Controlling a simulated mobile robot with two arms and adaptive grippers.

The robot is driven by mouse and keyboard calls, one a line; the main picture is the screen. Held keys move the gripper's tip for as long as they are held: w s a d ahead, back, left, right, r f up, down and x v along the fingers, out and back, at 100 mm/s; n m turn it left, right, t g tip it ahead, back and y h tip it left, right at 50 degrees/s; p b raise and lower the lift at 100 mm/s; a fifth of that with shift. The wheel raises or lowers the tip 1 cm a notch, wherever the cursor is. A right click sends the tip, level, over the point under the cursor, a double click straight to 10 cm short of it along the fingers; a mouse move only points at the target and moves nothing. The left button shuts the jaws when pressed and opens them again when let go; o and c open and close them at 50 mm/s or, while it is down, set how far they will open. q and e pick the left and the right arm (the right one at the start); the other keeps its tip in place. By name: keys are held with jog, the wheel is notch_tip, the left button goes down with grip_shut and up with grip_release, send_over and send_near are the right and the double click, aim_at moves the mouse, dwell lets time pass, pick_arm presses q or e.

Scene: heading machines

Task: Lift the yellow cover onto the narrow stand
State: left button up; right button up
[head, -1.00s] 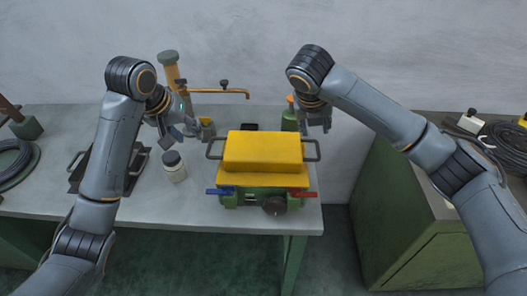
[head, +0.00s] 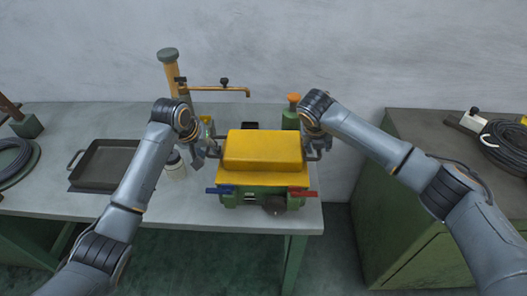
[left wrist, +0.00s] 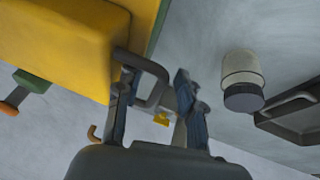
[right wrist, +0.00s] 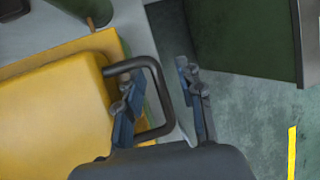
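The yellow cover (head: 262,150) is a blocky lid with a dark loop handle at each end. It rests on a green machine (head: 258,198) with a blue and a red lever. My left gripper (head: 207,153) is open at the left handle (left wrist: 158,78); in the left wrist view its fingers lie either side of the handle's outer bar. My right gripper (head: 317,147) is open at the right handle (right wrist: 164,95), with one finger overlapping the loop and one outside it. I cannot pick out a narrow stand with certainty.
A white jar with a dark lid (head: 175,166) stands close to the left gripper. A dark tray (head: 105,163) lies farther left. A yellow post with a brass arm (head: 215,90) stands behind. A green cabinet (head: 430,125) with a coiled cable (head: 508,145) is at right.

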pick_arm(q)
jog(key=shift+c, duration=0.4)
pick_arm(e)
jog(key=shift+f, duration=0.1)
jog(key=shift+c, duration=0.4)
pick_arm(q)
grip_shut()
pick_arm(e)
grip_shut()
pick_arm(q)
jog(key=shift+f, duration=0.1)
